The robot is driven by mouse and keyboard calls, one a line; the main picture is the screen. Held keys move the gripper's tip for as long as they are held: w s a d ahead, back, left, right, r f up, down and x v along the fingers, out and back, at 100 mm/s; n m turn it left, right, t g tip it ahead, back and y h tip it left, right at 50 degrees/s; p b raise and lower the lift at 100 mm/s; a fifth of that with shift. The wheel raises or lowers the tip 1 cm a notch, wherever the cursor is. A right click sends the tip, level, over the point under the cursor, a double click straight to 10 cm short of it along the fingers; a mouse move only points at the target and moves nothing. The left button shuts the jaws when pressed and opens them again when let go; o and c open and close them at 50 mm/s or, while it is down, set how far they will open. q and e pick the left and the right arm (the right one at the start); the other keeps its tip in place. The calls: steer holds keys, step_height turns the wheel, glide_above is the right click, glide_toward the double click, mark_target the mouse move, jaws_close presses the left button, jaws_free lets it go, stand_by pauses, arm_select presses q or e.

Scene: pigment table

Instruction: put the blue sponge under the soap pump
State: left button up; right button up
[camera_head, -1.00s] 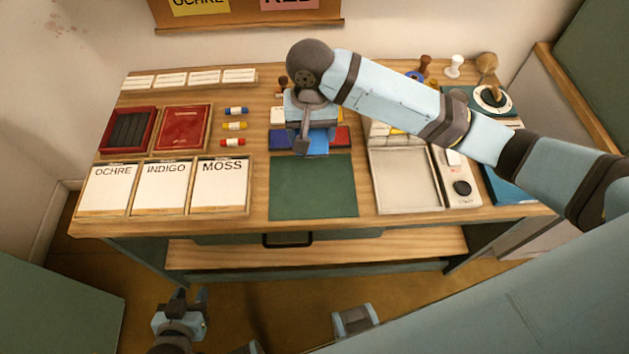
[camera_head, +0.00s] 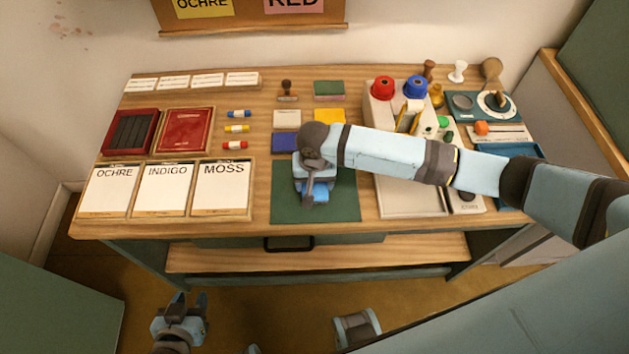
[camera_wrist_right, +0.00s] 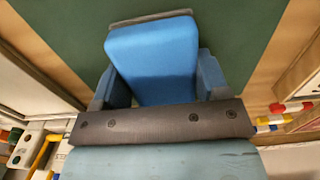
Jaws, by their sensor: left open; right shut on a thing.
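A blue block (camera_wrist_right: 153,62), which could be the sponge, fills the middle of the right wrist view. My right gripper (camera_head: 312,196) is shut on it, with one finger on each side. The gripper and block are over the green mat (camera_head: 345,205) at the table's front middle; the arm hides most of the block in the head view. I cannot tell whether the block touches the mat. I cannot make out a soap pump in these views. My left gripper (camera_head: 189,302) is open and empty, low in front of the table.
Behind the mat lie a dark blue pad (camera_head: 284,142), a yellow pad (camera_head: 330,115) and a green pad (camera_head: 328,88).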

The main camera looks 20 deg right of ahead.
steer(key=shift+f, duration=0.2)
steer(key=o, duration=0.9)
steer(key=shift+f, duration=0.1)
